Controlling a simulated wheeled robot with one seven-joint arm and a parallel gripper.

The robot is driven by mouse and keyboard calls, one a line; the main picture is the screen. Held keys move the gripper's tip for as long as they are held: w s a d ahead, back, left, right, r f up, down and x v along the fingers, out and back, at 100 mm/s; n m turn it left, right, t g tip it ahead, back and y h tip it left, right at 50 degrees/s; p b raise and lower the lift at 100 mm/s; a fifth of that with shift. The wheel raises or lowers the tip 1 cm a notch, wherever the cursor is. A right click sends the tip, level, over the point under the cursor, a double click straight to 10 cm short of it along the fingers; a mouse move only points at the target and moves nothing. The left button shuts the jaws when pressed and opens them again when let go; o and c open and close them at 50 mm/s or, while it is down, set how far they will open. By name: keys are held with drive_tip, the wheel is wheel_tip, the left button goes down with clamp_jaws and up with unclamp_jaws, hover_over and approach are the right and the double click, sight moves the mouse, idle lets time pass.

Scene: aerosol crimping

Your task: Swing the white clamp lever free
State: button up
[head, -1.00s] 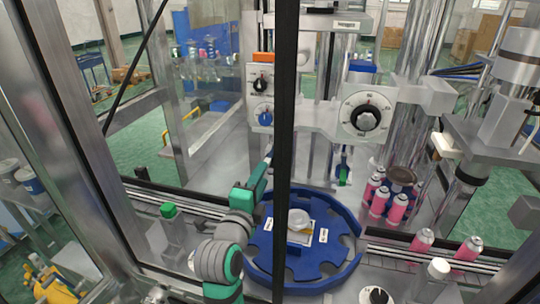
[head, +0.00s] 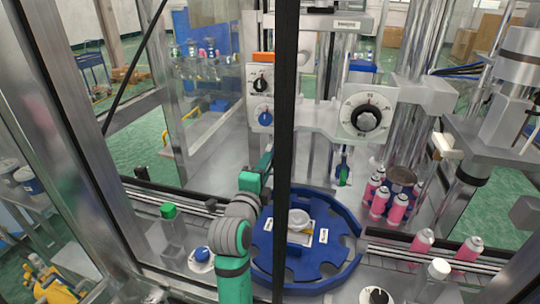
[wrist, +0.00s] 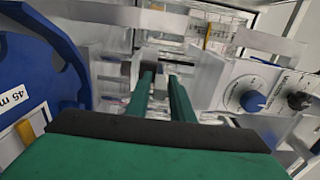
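My gripper (head: 267,159) reaches over the back of the blue star wheel, partly hidden by the black upright post in the head view. In the wrist view its two green fingers (wrist: 160,78) stand parted with a gap between them, pointing at pale machine parts. I see nothing clearly held. I cannot surely identify the white clamp lever. A white block-like handle (head: 446,144) sticks out beside the grey bracket at right in the head view, well apart from my gripper. The post may hide other parts near my fingertips.
The blue star wheel (head: 335,276) lies below my gripper. A panel with a blue knob (head: 264,116) and a large dial (head: 366,118) are behind. Pink cans (head: 397,208) stand at right. A conveyor (head: 390,251) runs across. The black post (head: 286,120) stands in front.

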clamp_jaws()
drive_tip(key=shift+c, duration=1.8)
unclamp_jaws()
drive_tip(key=shift+a, duration=0.15)
drive_tip(key=shift+w+a, duration=0.3)
drive_tip(key=shift+a, duration=0.3)
drive_tip(key=shift+w+a, duration=0.3)
drive_tip(key=shift+a, duration=0.25)
